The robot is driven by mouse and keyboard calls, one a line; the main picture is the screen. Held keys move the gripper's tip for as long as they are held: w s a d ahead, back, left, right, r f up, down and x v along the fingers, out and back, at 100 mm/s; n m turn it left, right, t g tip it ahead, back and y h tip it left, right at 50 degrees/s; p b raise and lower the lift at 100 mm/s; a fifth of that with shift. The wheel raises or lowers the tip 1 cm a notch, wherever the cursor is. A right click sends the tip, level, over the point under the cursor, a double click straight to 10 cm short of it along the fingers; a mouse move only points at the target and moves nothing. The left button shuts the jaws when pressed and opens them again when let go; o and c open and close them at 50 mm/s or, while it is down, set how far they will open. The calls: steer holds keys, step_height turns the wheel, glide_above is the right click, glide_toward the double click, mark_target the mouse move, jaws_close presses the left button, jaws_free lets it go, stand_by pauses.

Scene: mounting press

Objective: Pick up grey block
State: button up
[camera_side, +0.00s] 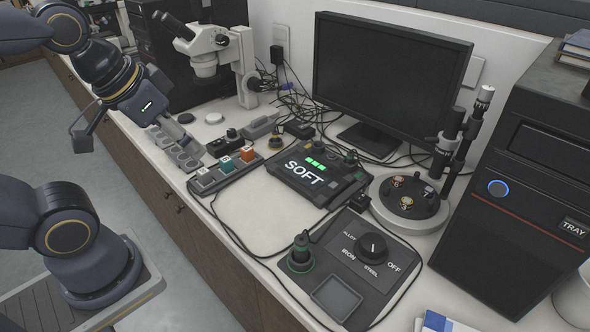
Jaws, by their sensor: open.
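A dark rack (222,178) near the bench's front edge holds a row of small blocks. The blocks are small in view, so the grey one's shade is hard to tell. My gripper (84,136) is at the upper left, above the floor side of the bench edge, open and empty. It is well apart from the rack, to its left.
A grey slotted tray (176,146) lies left of the rack. A microscope (215,55) and a monitor (388,82) stand behind. A panel reading SOFT (312,172), a dial box (362,262) and loose cables lie to the right. The white bench between them is partly clear.

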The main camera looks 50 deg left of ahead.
step_height(320, 180, up, 3)
steer(key=w+m, duration=0.2)
steer(key=w, duration=0.1)
steer(key=n+g, duration=0.3)
steer(key=g, duration=0.3)
glide_above(203, 171)
step_height(203, 171, down, 25)
steer(key=shift+w+d+r, duration=0.1)
steer(key=shift+r, duration=0.1)
step_height(203, 171, down, 6)
steer(key=shift+r, duration=0.15)
